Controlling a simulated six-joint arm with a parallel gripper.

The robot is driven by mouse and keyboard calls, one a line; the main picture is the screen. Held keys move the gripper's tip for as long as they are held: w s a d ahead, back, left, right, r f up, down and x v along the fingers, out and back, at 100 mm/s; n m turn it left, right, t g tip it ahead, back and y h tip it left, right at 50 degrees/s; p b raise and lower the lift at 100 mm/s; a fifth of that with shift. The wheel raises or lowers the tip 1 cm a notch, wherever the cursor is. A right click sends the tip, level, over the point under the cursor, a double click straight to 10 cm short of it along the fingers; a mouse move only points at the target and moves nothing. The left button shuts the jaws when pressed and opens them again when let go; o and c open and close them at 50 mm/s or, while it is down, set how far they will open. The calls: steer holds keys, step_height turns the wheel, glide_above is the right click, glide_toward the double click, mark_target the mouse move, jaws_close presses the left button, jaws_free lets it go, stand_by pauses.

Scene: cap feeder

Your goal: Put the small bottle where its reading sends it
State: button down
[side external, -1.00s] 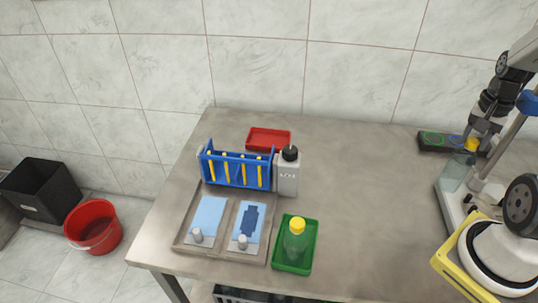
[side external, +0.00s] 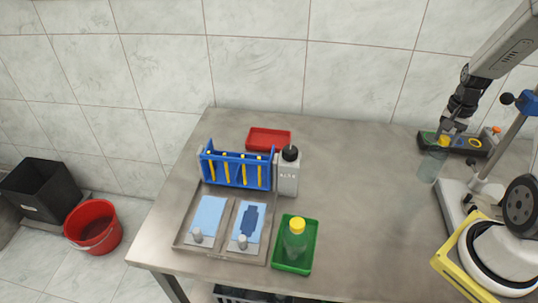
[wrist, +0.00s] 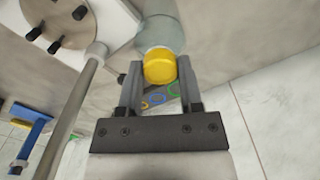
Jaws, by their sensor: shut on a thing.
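A small clear bottle (side external: 429,167) with a yellow cap (side external: 443,142) hangs upright from my gripper (side external: 446,134) at the right of the table. In the wrist view the jaws of my gripper (wrist: 160,78) are shut on the yellow cap (wrist: 159,66), and the bottle body (wrist: 160,30) shows beyond it. A second yellow-capped bottle (side external: 295,243), with greenish contents, stands in a green tray (side external: 279,265) at the table's front. A red tray (side external: 269,138) at the back looks empty.
A dark panel with coloured rings (side external: 470,146) lies behind the held bottle, close to a stand with a grey post (side external: 494,150). A blue rack (side external: 236,170), a grey bottle (side external: 289,175) and a metal tray (side external: 222,256) stand left. The table's middle is clear.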

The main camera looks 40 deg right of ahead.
mark_target(439, 145)
steer(key=shift+w+d+f, duration=0.2)
steer(key=shift+w+f, duration=0.05)
steer(key=shift+f, duration=0.1)
steer(key=shift+w+d+f, duration=0.15)
steer(key=shift+f, duration=1.85)
steer(key=shift+c, duration=1.3)
jaws_free()
steer(key=shift+r, duration=0.2)
steer(key=shift+r, duration=6)
